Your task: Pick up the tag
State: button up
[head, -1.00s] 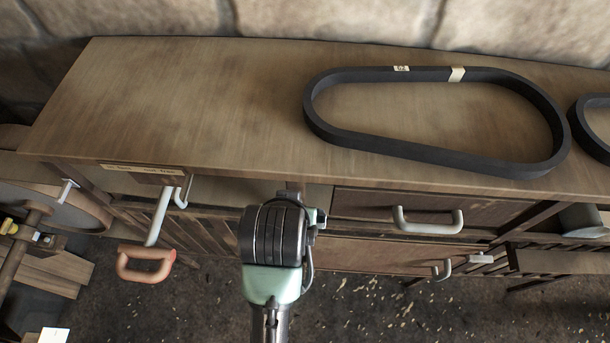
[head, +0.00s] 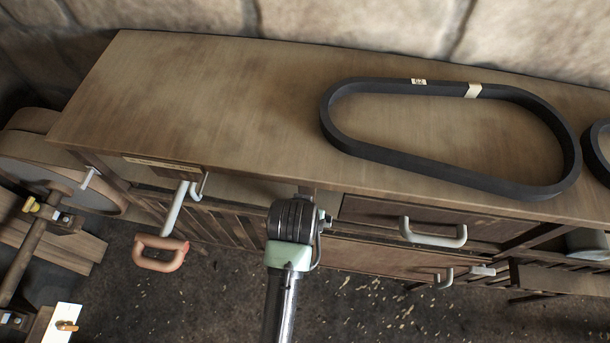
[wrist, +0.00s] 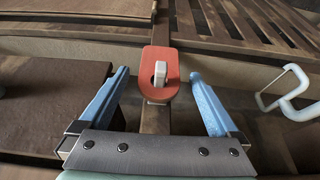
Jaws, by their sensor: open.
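The tag (wrist: 160,92) is a red-orange plate with a rounded top and a slot. It hangs on a pale peg (wrist: 160,73) in front of a wooden upright in the wrist view. My gripper (wrist: 158,76) is open, with one blue finger on each side of the tag and visible gaps between. Nothing is held. In the head view my wrist (head: 292,222) is at the bench front, and its fingers and this tag are hidden.
A wooden bench (head: 200,90) carries a large black belt (head: 450,165). Along its front are a lever with an orange grip (head: 160,255) and a grey drawer handle (head: 432,235). A white plate (head: 65,328) with a small orange piece shows at lower left.

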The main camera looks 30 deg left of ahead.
jog(key=x, duration=0.4)
jog(key=shift+w, duration=0.1)
jog(key=c, duration=1.4)
